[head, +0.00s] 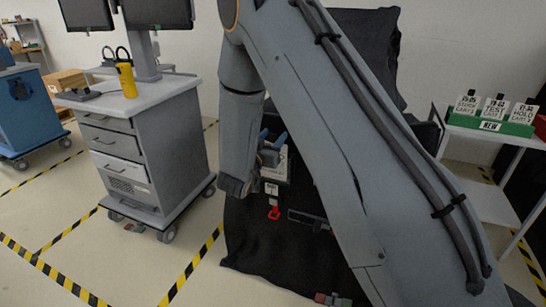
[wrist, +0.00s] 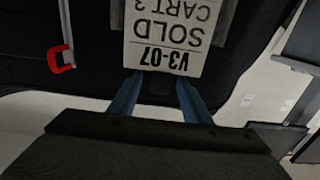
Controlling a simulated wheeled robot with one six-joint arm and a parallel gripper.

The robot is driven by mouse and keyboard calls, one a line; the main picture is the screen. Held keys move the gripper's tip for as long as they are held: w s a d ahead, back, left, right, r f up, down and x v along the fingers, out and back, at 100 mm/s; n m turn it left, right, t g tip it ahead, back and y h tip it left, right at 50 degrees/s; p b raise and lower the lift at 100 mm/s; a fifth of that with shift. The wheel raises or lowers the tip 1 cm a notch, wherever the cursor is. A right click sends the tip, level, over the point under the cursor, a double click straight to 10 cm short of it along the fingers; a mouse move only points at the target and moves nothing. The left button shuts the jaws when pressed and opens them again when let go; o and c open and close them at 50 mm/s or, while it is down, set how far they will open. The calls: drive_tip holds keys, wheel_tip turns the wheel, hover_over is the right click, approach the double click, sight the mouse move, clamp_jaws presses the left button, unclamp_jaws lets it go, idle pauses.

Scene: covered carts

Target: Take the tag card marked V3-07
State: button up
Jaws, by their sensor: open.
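The tag card (wrist: 170,42) marked V3-07, SOLD, CART 3 is white with black print and reads upside down in the wrist view. Its upper part runs out of that frame. My gripper (wrist: 160,84) is open, with one blue finger on each side near the card's V3-07 edge. A dark piece shows between the fingers, just beyond that edge. I cannot tell whether the fingers touch the card. In the head view my gripper (head: 272,139) is by the black-covered cart, and a pale card (head: 280,168) shows partly behind my arm, its print too small to read.
A red hook-like piece (head: 274,212) hangs near the card and shows in the wrist view (wrist: 61,60). A green holder (head: 490,124) with three other tag cards stands on the right table. A grey cart (head: 150,150) stands left. Black cloth (head: 255,240) drapes around the gripper.

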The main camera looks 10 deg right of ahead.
drive_tip(key=shift+c, duration=0.5)
clamp_jaws()
